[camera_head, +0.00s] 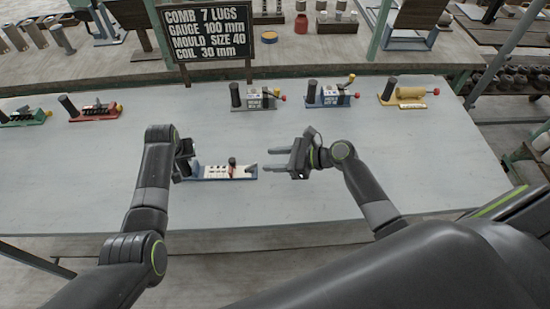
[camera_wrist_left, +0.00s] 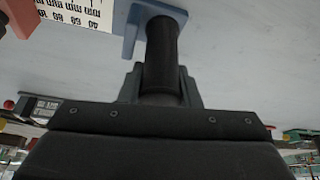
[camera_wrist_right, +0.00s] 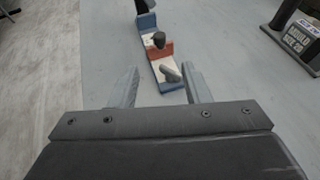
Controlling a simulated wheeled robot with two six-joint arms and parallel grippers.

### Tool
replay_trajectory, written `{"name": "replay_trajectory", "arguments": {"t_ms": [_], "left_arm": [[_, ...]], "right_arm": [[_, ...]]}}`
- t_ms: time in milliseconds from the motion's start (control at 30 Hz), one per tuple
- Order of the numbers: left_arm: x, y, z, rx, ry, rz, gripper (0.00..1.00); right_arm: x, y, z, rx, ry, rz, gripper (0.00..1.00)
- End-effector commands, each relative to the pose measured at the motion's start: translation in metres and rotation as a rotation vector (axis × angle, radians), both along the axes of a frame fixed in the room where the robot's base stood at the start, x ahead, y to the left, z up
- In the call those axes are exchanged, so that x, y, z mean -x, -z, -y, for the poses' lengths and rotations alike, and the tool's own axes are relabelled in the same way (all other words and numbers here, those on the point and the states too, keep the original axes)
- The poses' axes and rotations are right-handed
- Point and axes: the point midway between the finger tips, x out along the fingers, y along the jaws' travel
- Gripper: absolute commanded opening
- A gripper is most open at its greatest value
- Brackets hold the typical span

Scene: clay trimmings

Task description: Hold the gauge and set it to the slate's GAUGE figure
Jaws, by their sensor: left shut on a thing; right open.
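The gauge (camera_head: 212,177) lies on the table, with a blue base, a white scale and a black upright handle at its left end. My left gripper (camera_head: 185,160) is shut on the black handle (camera_wrist_left: 162,50). The scale (camera_wrist_left: 75,14) shows upside down in the left wrist view, its reading unclear. My right gripper (camera_head: 274,159) is open and empty, just right of the gauge, fingers pointing at it. The slate (camera_head: 208,33) reads GAUGE 100 mm.
Along the table's back stand a green device (camera_head: 25,118), a red one (camera_head: 95,112), a grey one (camera_head: 255,98), a blue one (camera_head: 332,97) and a yellow one (camera_head: 410,95). The table (camera_head: 400,160) is bare to the right of my right gripper.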

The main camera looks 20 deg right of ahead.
Motion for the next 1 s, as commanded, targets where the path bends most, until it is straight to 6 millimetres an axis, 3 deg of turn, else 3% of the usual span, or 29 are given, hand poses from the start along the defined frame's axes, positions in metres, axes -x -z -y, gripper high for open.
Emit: {"name": "replay_trajectory", "arguments": {"t_ms": [200,233,433,767,1000], "left_arm": [[0.000,0.000,0.000,0.000,0.001,0.000,0.00],[0.000,0.000,0.000,0.000,0.001,0.000,0.31],[0.000,0.000,0.000,0.001,0.000,0.000,0.55],[0.001,-0.001,0.000,0.001,0.000,0.000,0.55],[0.007,-0.018,0.000,0.002,-0.001,0.003,0.55]], "right_arm": [[0.000,0.000,0.000,0.000,0.000,0.000,0.43],[0.000,0.000,0.000,0.000,0.000,0.000,0.43],[0.000,0.000,0.000,0.000,0.000,0.000,0.43],[0.000,0.000,0.000,0.000,0.000,0.000,0.43],[0.000,0.000,0.000,0.000,0.000,0.000,0.43]]}}
